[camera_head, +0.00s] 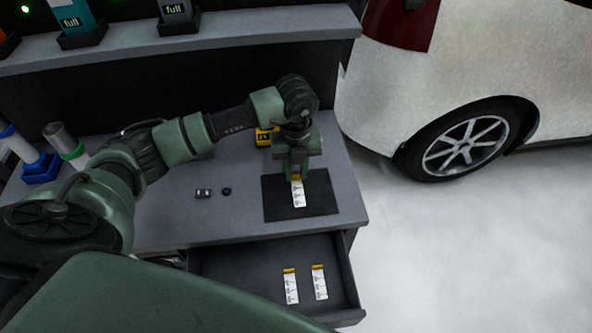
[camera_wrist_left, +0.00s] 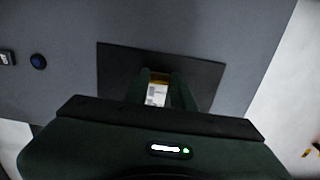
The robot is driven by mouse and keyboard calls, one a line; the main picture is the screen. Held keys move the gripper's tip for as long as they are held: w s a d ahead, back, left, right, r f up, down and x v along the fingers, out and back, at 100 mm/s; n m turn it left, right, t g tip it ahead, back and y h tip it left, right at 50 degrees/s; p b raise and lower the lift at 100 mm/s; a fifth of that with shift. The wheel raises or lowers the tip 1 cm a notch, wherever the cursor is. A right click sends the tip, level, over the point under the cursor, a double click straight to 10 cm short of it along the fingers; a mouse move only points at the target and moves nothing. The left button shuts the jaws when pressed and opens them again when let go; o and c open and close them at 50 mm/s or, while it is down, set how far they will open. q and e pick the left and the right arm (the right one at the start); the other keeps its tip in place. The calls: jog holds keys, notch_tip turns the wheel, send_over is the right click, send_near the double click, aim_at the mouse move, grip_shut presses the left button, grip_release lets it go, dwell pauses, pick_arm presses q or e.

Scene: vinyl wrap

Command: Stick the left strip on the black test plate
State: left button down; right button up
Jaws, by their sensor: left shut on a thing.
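The black test plate (camera_head: 323,198) lies flat on the grey workbench; it also shows in the left wrist view (camera_wrist_left: 118,68). My left gripper (camera_head: 297,177) points down over the plate and is shut on the orange end of a white strip (camera_head: 299,196). The strip also shows between the fingers in the left wrist view (camera_wrist_left: 156,95). It lies over the plate's middle; I cannot tell whether it touches the plate. My right gripper is in neither view.
Two more white strips with orange ends, a left one (camera_head: 291,288) and a right one (camera_head: 319,284), lie in the open drawer (camera_head: 225,262). A yellow device (camera_head: 264,137) stands behind my arm. A white car (camera_head: 460,70) stands right.

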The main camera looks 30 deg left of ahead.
pick_arm(q)
jog(key=c, duration=1.1)
grip_release()
jog(key=shift+f, duration=0.1)
notch_tip(320, 180, up, 7)
jog(key=shift+r+b, duration=0.1)
jog(key=shift+b, duration=0.75)
jog(key=shift+r, duration=0.35)
